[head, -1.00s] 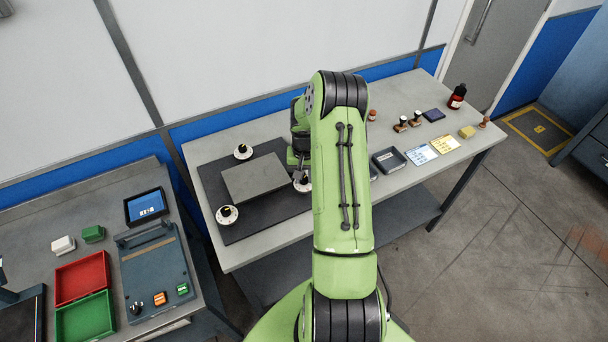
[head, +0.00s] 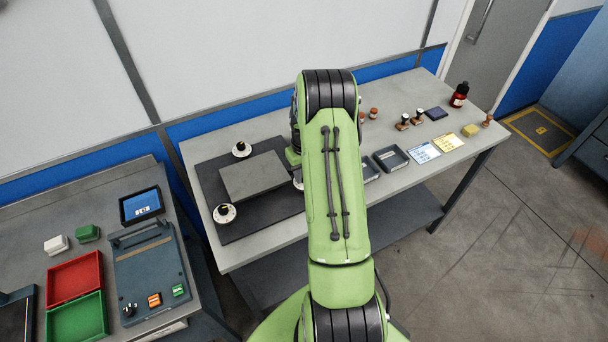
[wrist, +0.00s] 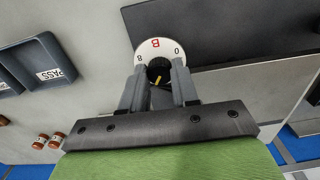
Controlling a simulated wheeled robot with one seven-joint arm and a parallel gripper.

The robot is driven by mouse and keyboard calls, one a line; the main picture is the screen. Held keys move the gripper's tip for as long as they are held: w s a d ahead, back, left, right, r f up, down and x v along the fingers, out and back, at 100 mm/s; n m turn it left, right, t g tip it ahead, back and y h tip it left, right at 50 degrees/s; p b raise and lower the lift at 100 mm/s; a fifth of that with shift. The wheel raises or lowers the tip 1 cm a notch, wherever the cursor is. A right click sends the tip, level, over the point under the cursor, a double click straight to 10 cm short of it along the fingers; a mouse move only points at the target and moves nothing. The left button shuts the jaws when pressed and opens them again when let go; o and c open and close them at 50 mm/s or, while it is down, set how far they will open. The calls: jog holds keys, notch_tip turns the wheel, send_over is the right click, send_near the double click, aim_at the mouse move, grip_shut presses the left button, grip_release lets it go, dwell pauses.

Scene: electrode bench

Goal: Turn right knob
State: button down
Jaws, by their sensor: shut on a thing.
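The right knob is black with a yellow pointer mark. It sits on a round white dial (wrist: 154,45) with a red letter B and black numerals, at the top centre of the wrist view. My gripper (wrist: 159,73) is shut on the knob, one finger on each side of it. The fingers and the gripper body hide the lower part of the dial. In the head view my arm covers the gripper, and only a sliver of the right dial (head: 298,184) shows beside the arm.
A grey block (head: 252,176) stands on the dark mat (head: 262,218). Two more dials with black knobs, the upper (head: 241,149) and the lower left (head: 224,213), sit at the mat's left side. Dark trays (head: 391,158) and cards lie right of my arm.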

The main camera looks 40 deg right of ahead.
jog(key=shift+n, duration=0.4)
jog(key=c, duration=0.8)
grip_release()
jog(key=shift+c, duration=0.2)
jog(key=shift+r, duration=0.1)
notch_tip(320, 180, up, 16)
jog(key=shift+f, duration=0.2)
jog(key=shift+d, duration=0.1)
